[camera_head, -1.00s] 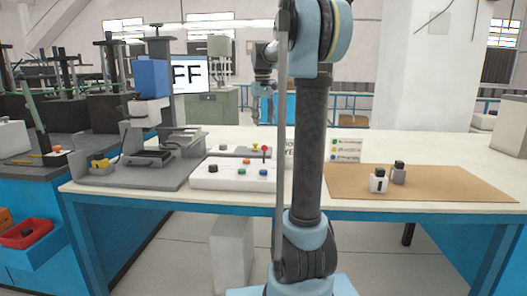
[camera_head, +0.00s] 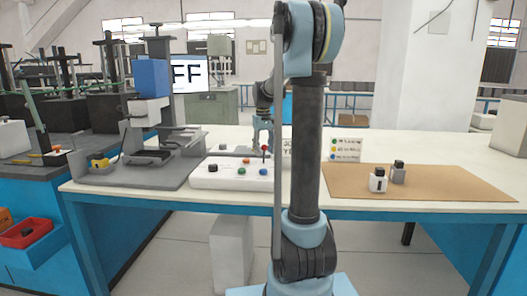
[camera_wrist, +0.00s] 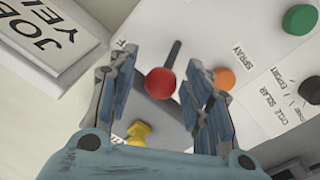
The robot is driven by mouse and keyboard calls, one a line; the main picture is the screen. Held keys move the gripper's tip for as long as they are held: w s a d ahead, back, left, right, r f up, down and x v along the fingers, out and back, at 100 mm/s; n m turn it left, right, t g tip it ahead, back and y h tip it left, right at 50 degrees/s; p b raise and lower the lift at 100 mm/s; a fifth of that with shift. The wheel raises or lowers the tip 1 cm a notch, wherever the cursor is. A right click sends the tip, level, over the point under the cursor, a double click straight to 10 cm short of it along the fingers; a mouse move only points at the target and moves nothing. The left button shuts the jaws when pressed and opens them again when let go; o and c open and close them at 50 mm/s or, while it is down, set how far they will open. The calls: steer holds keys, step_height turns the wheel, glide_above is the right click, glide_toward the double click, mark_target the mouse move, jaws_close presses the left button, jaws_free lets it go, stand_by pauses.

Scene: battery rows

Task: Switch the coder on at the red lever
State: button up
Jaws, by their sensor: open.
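The red lever (camera_head: 264,148) has a ball knob and stands at the right part of the white control box on the table. In the wrist view its red knob (camera_wrist: 160,81) shows between my two fingers, with a dark stem running up from it. My gripper (camera_wrist: 160,66) is open, one finger to each side of the knob, with gaps between; height above it is hard to tell. In the head view my gripper (camera_head: 264,138) is just above the lever. The coder (camera_head: 152,80) has a blue block on a grey column at the left.
The control box (camera_head: 205,184) bears black, orange, green and blue controls. A yellow control (camera_wrist: 139,132) lies close to my left finger. A job sign (camera_wrist: 45,40) stands beside the box. A screen (camera_head: 190,72) reads "FF", partly hidden.

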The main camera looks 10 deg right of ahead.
steer(key=shift+f, duration=0.1)
jaws_close()
